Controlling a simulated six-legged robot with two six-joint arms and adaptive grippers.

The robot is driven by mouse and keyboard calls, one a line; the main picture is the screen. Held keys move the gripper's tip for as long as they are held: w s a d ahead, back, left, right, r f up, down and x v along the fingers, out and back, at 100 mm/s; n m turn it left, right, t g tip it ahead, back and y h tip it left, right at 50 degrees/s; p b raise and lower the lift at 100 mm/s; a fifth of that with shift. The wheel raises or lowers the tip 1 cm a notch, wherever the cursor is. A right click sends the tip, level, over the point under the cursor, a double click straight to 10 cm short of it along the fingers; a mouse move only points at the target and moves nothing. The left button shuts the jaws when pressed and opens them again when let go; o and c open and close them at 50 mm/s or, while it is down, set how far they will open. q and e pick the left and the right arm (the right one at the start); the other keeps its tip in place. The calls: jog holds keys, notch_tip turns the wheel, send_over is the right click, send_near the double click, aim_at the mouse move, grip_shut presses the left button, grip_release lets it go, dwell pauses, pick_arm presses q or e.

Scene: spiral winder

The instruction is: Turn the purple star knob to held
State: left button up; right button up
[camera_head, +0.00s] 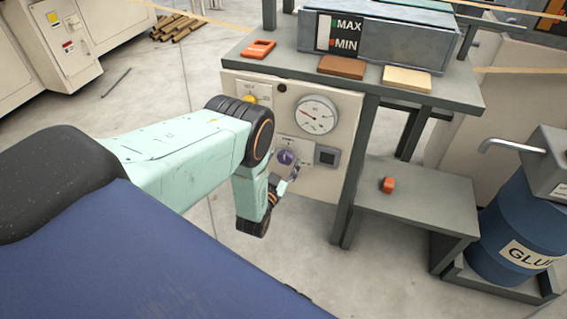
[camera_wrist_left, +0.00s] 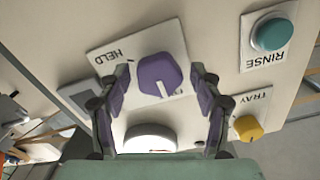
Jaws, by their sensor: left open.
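The purple knob (camera_wrist_left: 156,78) sits on a white plate (camera_wrist_left: 118,64) on the machine's front panel. The wrist view shows the plate upside down, with the word HELD at its left end. A second word, near the right finger, is mostly hidden. The knob's white pointer line aims down and slightly right in that view, away from HELD. My left gripper (camera_wrist_left: 160,82) is open, with one finger on each side of the knob. Gaps show between fingers and knob. In the head view, the knob (camera_head: 286,157) shows beside my left gripper (camera_head: 287,172). My right gripper is out of view.
Near the knob are a round gauge (camera_head: 316,115), a yellow knob (camera_head: 250,99), a dark square (camera_head: 327,156) and a teal RINSE button (camera_wrist_left: 271,34). An orange block (camera_head: 388,184) lies on a lower shelf. A blue glue drum (camera_head: 515,225) stands right.

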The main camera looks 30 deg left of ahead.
pick_arm(q)
jog(key=shift+d, duration=0.1)
jog(key=c, duration=1.2)
jog(key=shift+o, duration=0.2)
jog(key=shift+m, duration=0.4)
jog(key=m, duration=0.4)
jog(key=shift+m+p, duration=0.3)
jog(key=shift+m, duration=0.1)
jog(key=m, duration=0.6)
jog(key=m+p, duration=0.1)
jog(key=m, duration=0.5)
jog(key=shift+m, duration=0.4)
jog(key=m, duration=0.5)
jog(key=shift+f+m, duration=0.1)
jog(key=shift+m, duration=0.2)
jog(key=shift+s, duration=0.1)
